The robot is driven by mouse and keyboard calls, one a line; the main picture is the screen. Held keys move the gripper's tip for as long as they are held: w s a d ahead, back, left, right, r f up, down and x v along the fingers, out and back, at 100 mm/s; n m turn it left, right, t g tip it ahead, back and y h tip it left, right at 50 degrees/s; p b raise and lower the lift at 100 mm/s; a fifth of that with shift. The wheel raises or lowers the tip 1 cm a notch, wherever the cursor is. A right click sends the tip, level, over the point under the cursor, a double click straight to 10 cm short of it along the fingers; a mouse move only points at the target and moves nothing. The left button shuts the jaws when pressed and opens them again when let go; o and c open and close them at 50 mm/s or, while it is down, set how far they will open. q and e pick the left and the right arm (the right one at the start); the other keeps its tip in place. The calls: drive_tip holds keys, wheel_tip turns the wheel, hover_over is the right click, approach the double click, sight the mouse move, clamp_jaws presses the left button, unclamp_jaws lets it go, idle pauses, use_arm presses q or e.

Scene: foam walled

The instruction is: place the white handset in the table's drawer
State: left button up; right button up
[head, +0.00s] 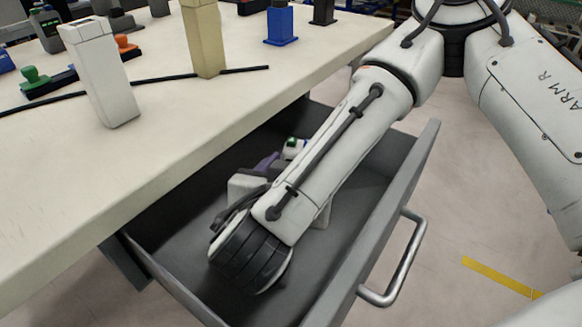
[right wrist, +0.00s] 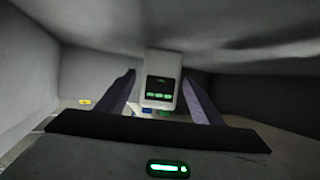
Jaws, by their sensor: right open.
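The white handset (right wrist: 161,72), with a dark screen and green marks, lies inside the open grey drawer (head: 345,240). In the head view only a small white and green part of the handset (head: 293,149) shows past my right gripper (head: 277,157). My right arm reaches down into the drawer. In the right wrist view the two purple-grey fingers of my right gripper (right wrist: 159,82) stand open on either side of the handset, with a gap on both sides. Whether the handset rests flat on the drawer floor is hard to tell. My left gripper is not in view.
The pale table top (head: 200,110) overhangs the drawer. It carries a tall white block (head: 103,80), a beige block (head: 204,40), a blue item (head: 281,22) and a black cable. The drawer's walls stand close around my right arm; its metal handle (head: 400,265) faces outward.

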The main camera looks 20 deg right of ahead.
drive_tip(key=p+v, duration=0.1)
drive_tip(key=v, duration=0.4)
drive_tip(key=shift+s+a+r, duration=0.2)
drive_tip(key=shift+s+r, duration=0.05)
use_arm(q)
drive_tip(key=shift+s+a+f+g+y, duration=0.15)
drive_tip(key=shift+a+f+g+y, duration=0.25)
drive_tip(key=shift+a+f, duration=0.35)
use_arm(e)
drive_tip(key=shift+s+a, duration=0.2)
drive_tip(key=shift+s, duration=0.15)
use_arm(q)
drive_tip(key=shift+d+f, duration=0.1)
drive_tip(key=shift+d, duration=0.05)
